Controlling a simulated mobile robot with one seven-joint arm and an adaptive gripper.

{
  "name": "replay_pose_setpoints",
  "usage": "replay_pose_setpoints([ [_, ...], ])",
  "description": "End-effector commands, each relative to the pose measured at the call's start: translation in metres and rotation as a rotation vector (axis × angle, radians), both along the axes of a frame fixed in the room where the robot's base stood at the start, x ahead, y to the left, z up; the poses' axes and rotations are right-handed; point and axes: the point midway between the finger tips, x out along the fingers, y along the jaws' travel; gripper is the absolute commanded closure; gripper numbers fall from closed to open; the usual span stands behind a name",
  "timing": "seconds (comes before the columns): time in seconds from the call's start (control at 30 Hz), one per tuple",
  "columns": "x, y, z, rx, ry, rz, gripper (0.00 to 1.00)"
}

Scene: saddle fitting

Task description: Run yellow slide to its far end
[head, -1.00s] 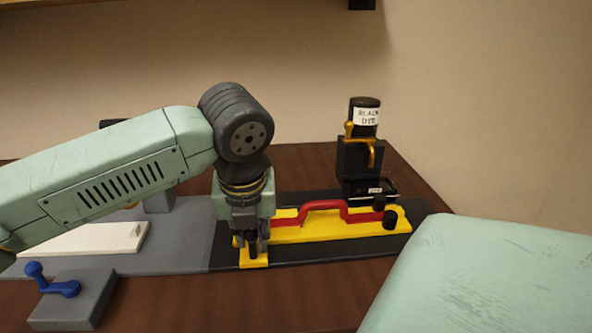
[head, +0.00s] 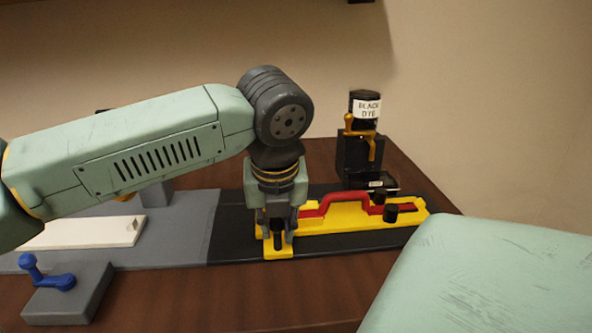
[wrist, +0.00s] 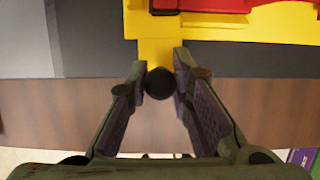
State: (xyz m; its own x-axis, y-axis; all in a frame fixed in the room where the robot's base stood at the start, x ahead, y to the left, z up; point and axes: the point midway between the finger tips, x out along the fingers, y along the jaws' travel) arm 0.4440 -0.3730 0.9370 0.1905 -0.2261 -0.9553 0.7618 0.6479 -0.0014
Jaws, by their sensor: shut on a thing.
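The yellow slide (head: 360,222) lies on a black track (head: 340,247) and carries a red handle-shaped bar (head: 345,200) on top. Its near left arm ends in a dark round knob. My gripper (head: 278,238) points down over that arm and is shut on the knob. In the wrist view the knob (wrist: 159,83) sits between my two fingertips (wrist: 160,78), with the slide's yellow arm (wrist: 160,50) beyond it. The slide's right end lies near the right end of the track. My gripper hides part of the slide's left end in the head view.
A bottle labelled black dye (head: 364,108) stands in a dark holder (head: 355,158) behind the slide. At left are a grey plate (head: 190,235), a white strip (head: 90,233) and a grey block (head: 68,300) with a blue lever (head: 48,275). A pale green surface (head: 490,280) fills the right front.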

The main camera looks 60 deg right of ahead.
Motion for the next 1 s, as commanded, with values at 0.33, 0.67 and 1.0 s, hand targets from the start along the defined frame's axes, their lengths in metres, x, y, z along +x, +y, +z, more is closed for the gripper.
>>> replay_pose_setpoints([
  [0.33,-0.01,-0.01,-0.001,-0.001,-0.002,0.0,0.96],
  [0.67,-0.019,-0.018,-0.001,0.0,-0.003,0.002,0.96],
  [1.0,-0.028,-0.026,0.0,-0.001,-0.003,0.002,0.95],
])
